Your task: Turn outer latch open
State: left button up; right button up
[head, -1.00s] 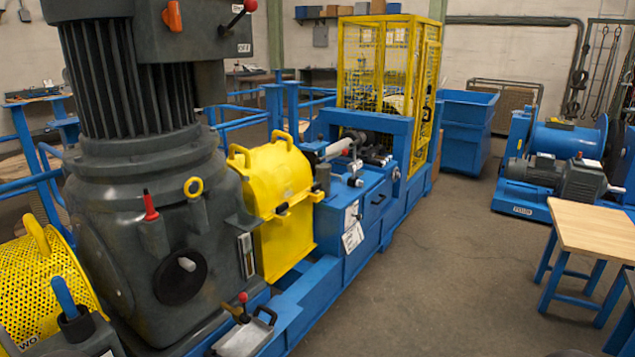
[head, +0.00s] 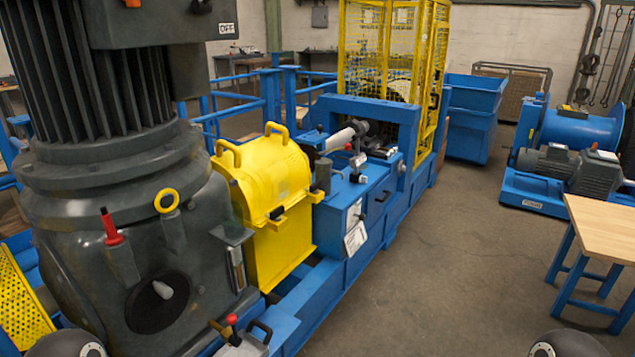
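A yellow hinged cover (head: 262,170) with loop handles on top sits on the blue machine frame, right of the large grey motor and gearbox. It looks closed. A small dark latch-like part (head: 277,212) is on its front face near a yellow block; whether this is the outer latch, and how it is turned, is too small to tell. A tall yellow mesh cage (head: 385,50) stands farther back; any latch on its door is not clear. Neither gripper is in view. Only rounded dark parts of my arms show at the bottom left and bottom right edges.
The grey gearbox (head: 120,230) with a red-handled lever (head: 110,228) fills the left. A small red-knobbed lever (head: 230,322) stands at the front. A wood-topped table (head: 605,222) is at the right. The floor (head: 430,260) between machine and table is clear.

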aim_at(314, 188)
jog(key=u, duration=0.2)
jog(key=k, duration=0.9)
jog(key=z, duration=0.2)
jog(key=i, duration=0.9)
jog(key=z, duration=0.5)
jog(key=k, duration=1.3)
jog(key=z, duration=0.7)
jog(key=i, duration=2.25)
jog(key=u, duration=0.1)
